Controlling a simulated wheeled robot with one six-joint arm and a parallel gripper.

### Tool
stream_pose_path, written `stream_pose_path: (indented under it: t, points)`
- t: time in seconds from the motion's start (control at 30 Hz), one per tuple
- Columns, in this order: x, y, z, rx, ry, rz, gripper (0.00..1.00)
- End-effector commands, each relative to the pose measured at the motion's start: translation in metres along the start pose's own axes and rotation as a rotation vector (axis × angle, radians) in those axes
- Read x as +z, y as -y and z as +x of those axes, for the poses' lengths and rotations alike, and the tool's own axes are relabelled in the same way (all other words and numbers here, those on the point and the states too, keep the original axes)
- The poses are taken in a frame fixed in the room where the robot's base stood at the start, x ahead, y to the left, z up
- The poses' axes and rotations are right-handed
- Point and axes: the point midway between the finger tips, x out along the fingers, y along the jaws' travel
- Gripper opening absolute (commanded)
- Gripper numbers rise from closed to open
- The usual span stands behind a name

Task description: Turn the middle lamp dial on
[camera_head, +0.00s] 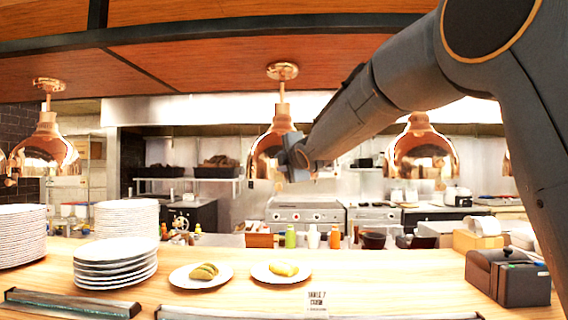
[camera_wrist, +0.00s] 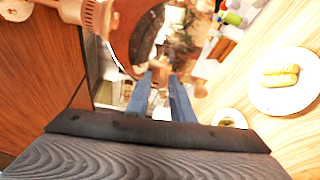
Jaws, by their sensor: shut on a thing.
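The middle copper heat lamp (camera_head: 268,148) hangs from the wooden canopy in the head view. In the wrist view its copper shade (camera_wrist: 128,25) fills the upper middle. My gripper (camera_head: 293,153) is at the shade's right side and hides part of it. In the wrist view the two blue-grey fingers of my gripper (camera_wrist: 160,80) close around a small copper-coloured piece, the lamp dial (camera_wrist: 160,66), beside the shade. The dial is mostly hidden by the fingers, so its turn angle cannot be told.
Another copper lamp (camera_head: 45,150) hangs at the left and one (camera_head: 420,155) at the right. On the wooden counter (camera_head: 225,300) below stand plate stacks (camera_head: 117,265), two plates of food (camera_head: 282,271) and a dark printer (camera_head: 507,278). Open air surrounds the shade.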

Motion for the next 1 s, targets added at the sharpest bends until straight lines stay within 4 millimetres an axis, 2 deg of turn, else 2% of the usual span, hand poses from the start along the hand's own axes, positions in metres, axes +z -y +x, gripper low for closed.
stream_pose_path:
  t: [0.37, 0.4, 0.5, 0.83, 1.0]
  points:
    - [-0.001, 0.000, 0.000, -0.001, -0.001, -0.005, 0.00]
    - [-0.001, 0.000, 0.000, -0.001, -0.001, -0.005, 0.24]
    - [-0.001, 0.000, 0.000, -0.001, -0.001, -0.004, 0.40]
    - [0.000, 0.000, -0.002, -0.001, 0.000, -0.004, 0.40]
    - [0.001, 0.000, -0.017, 0.000, 0.001, -0.006, 0.40]
